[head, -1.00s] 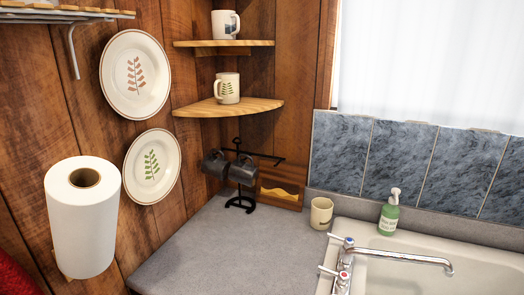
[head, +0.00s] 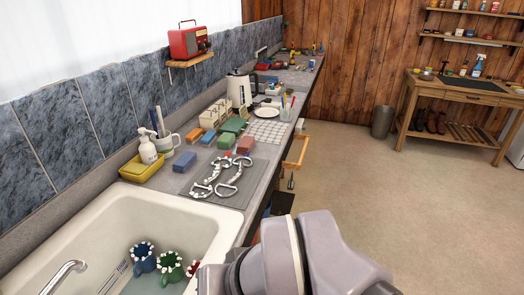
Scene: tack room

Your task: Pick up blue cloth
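A small blue block-like item (head: 184,162), which could be a folded cloth or a sponge, lies on the grey counter at the left of the dark mat, next to the yellow tray. A second, smaller blue item (head: 207,137) lies farther back, between an orange and a green one. I cannot tell which of the two is the blue cloth. My gripper is not in view. Only a grey part of my arm shows at the bottom, well in front of the counter items.
The sink (head: 100,215) with several mugs is at the front left. Bridle bits (head: 222,178) lie on the dark mat (head: 200,199). A yellow tray (head: 137,172) holds a white pump bottle (head: 148,151). A drawer (head: 297,150) stands open. The floor (head: 380,190) at right is clear.

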